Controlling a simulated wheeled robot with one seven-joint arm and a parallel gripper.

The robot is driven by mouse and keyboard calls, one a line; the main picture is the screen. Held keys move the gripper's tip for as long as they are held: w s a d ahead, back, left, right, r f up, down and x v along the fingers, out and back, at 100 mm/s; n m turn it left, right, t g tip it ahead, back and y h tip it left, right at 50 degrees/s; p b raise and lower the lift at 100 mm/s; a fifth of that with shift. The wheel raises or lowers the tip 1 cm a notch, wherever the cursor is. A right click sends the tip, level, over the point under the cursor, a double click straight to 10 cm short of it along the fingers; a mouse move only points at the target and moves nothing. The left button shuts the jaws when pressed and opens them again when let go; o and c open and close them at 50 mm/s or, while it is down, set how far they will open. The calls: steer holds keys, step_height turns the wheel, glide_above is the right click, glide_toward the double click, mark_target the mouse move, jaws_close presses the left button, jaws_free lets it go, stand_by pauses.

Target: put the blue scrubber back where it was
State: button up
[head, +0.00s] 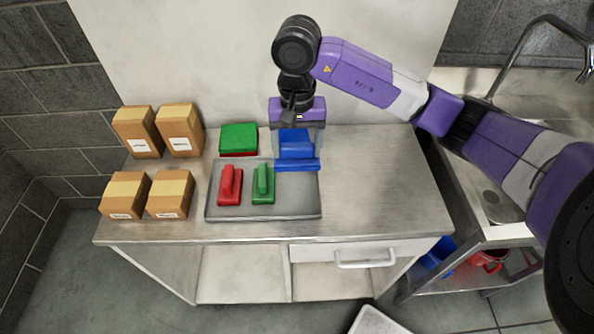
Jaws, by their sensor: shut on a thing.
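The blue scrubber (297,164) is in my gripper (297,148), which is shut on it. It is over the back right part of the grey tray (290,208); I cannot tell for sure whether it is clear of the tray. A red scrubber (229,186) and a green scrubber (263,185) stand side by side on the tray, at the left and middle. The tray's right part in front of the blue scrubber is bare. My gripper hides part of the blue scrubber and the tabletop behind it.
A green pad (239,137) lies on something red behind the tray. Several cardboard boxes (170,193) stand at the left of the metal table (375,190). The table's right side is clear. A sink (492,200) with a tap (520,50) is at the right.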

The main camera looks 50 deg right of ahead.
step_height(320, 180, down, 10)
steer(key=shift+r+p, duration=0.2)
steer(key=shift+p, duration=0.6)
steer(key=shift+f, duration=0.3)
steer(key=shift+f+b, duration=0.2)
steer(key=shift+b, duration=0.1)
steer(key=o, duration=1.6)
steer(key=shift+r+p, duration=0.2)
steer(key=shift+p, duration=0.1)
step_height(320, 180, up, 11)
steer(key=b, duration=0.3)
steer(key=shift+d+f, duration=0.1)
steer(key=shift+f, duration=0.1)
steer(key=shift+r, duration=0.7)
steer(key=shift+a, duration=0.2)
